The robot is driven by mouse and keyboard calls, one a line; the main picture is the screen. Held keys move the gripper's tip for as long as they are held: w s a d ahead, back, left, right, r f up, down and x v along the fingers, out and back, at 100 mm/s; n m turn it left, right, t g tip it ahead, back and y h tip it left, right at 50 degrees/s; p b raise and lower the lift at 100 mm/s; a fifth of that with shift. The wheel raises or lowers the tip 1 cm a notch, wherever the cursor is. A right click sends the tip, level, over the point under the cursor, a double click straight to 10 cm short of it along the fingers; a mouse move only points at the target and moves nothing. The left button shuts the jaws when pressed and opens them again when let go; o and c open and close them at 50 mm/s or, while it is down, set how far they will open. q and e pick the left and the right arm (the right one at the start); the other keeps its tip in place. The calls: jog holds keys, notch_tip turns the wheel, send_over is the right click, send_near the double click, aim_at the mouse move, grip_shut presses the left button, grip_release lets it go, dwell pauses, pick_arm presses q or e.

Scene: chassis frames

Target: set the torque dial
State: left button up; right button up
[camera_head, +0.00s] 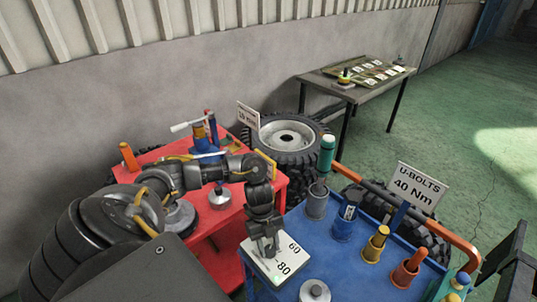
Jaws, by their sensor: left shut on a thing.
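The torque dial is a white square plate (284,279) on the blue cart, with the numbers 60 and 80 visible. My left gripper (268,250) points down over the plate and is shut on the dial's knob, which the fingers mostly hide. The dial's pointer and exact setting cannot be made out. A white sign (414,187) on the blue cart reads "U-BOLTS 40 Nm". A dark part at the right edge seems to be my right gripper (515,272); its jaws cannot be made out.
The blue cart (315,258) holds several coloured sockets and a grey round knob (314,291). An orange handle (452,238) runs along its right. A red cart (282,186) with tools stands left, tyres (290,137) behind. A table (345,93) with trays stands farther back.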

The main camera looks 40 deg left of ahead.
pick_arm(q)
jog(key=o, duration=1)
jog(key=v, duration=1.1)
jog(key=shift+f, duration=0.15)
